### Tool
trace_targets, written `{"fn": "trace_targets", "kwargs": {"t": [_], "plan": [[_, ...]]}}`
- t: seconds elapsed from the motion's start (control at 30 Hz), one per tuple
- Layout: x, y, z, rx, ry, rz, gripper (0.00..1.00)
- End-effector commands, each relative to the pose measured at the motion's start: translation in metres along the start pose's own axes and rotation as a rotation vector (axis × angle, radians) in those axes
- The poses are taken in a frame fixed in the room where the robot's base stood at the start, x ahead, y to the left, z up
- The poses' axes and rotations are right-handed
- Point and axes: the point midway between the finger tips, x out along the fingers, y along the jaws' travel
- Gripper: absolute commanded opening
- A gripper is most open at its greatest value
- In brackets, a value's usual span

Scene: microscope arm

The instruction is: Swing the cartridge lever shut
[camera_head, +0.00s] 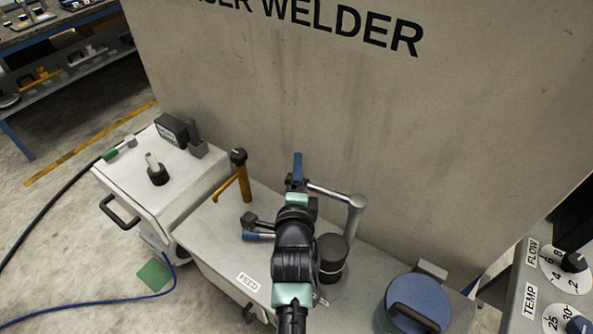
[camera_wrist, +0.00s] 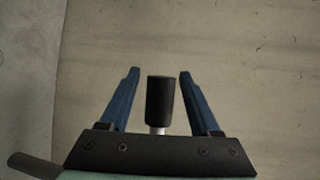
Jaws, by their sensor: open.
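A grey metal lever arm (camera_head: 328,192), which I take to be the cartridge lever, reaches left from a grey upright post (camera_head: 356,212) to my gripper. In the wrist view its likely end, a black grip (camera_wrist: 160,100) on a short pale metal rod, stands between my two blue fingers. My gripper (camera_head: 297,168) is open, with a visible gap on each side of the grip. It also shows in the wrist view (camera_wrist: 158,72). In the head view, the grip is hidden by my gripper and wrist.
A yellow post with a bent handle (camera_head: 244,182) stands left of my arm. A dark cylinder (camera_head: 333,250) and a blue round lid (camera_head: 418,302) are to the right. The welder's beige wall (camera_head: 330,110) rises close behind. A white cart (camera_head: 150,195) stands at left.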

Motion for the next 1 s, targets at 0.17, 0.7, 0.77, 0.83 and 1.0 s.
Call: {"fn": "trace_targets", "kwargs": {"t": [0.17, 0.7, 0.77, 0.83, 1.0], "plan": [[0.0071, -0.0004, 0.0001, 0.000, 0.000, -0.001, 0.63], [0.0072, -0.0001, 0.0003, -0.001, -0.001, 0.000, 0.11], [0.0071, -0.0001, 0.0003, -0.001, -0.001, 0.000, 0.00], [0.0071, -0.0002, 0.0003, 0.000, -0.001, 0.000, 0.00], [0.0071, -0.0001, 0.0003, -0.001, -0.001, 0.000, 0.00]]}}
